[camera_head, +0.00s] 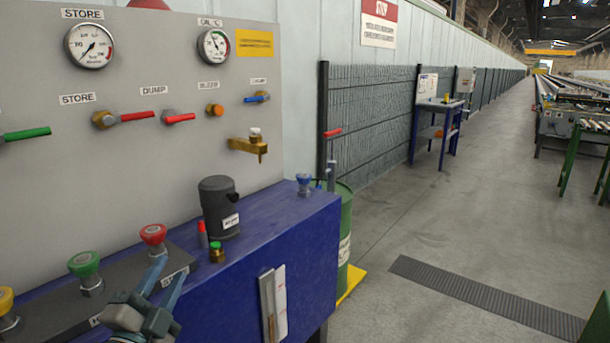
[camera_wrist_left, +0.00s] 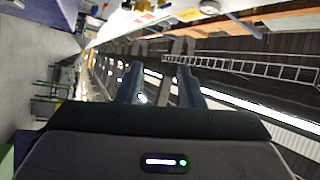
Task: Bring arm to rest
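My left gripper (camera_head: 170,266) comes in at the bottom left of the head view, in front of the console. Its two blue-grey fingers point up and stand apart. In the left wrist view the gripper (camera_wrist_left: 159,68) shows a clear gap between the fingers, with nothing held. In the head view the fingers overlap the console near the red knob (camera_head: 153,234); I cannot tell the distance between them. My right gripper is not in view.
A grey gauge panel (camera_head: 160,160) with valves rises behind the blue console (camera_head: 245,270). A dark canister (camera_head: 219,210) stands on the console. A green drum (camera_head: 345,235) is beyond its right end. The floor (camera_head: 440,215) to the right is mostly clear.

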